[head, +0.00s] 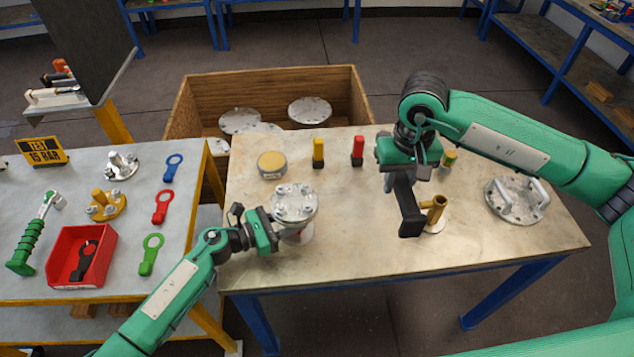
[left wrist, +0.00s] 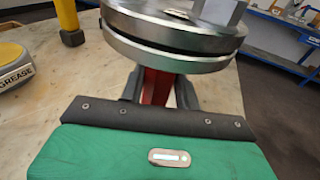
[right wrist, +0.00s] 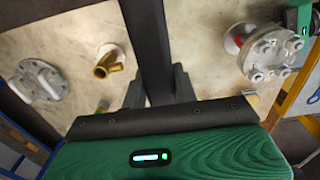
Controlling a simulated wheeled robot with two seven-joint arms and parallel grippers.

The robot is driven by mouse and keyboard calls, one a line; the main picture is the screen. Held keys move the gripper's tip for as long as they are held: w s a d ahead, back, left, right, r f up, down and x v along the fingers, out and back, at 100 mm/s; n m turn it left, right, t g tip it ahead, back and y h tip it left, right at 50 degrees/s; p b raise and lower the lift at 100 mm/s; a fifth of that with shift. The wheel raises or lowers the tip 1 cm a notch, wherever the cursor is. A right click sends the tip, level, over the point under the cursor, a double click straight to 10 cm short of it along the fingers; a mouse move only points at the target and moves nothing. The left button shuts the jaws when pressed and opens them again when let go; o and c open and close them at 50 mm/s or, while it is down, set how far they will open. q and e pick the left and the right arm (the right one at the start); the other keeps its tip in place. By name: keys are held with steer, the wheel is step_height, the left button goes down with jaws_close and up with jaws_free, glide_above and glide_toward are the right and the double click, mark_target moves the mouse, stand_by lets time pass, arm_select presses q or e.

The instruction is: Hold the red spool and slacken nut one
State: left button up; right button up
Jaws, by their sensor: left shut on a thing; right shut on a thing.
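The red spool (left wrist: 157,86) stands upright on the right-hand table, its red body showing beneath a steel flange pair (left wrist: 175,35) in the left wrist view. In the head view its bolted flange top (head: 295,203) shows several nuts; which is nut one I cannot tell. My left gripper (head: 272,230) is shut on the spool's body below the flange. My right gripper (head: 390,182) is shut on a dark bar-like tool (head: 408,207), held above the table well right of the spool. The tool also shows in the right wrist view (right wrist: 148,45), running up from the fingers.
A brass fitting (head: 436,208) stands close beside the tool. A handled steel lid (head: 515,200) lies at right. A wooden crate (head: 185,112) is beyond; a red bin (head: 60,258) sits left.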

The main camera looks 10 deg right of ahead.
steer(key=s+a+r+n, duration=0.1)
steer(key=s+a+n, duration=0.25)
steer(key=a, duration=0.95)
steer(key=shift+n, duration=0.55)
steer(key=shift+w+a+f, duration=0.1)
steer(key=shift+f, duration=1)
steer(key=shift+w+a+f, duration=0.1)
steer(key=shift+f, duration=1)
steer(key=shift+f, duration=0.2)
steer(key=shift+f, duration=1.05)
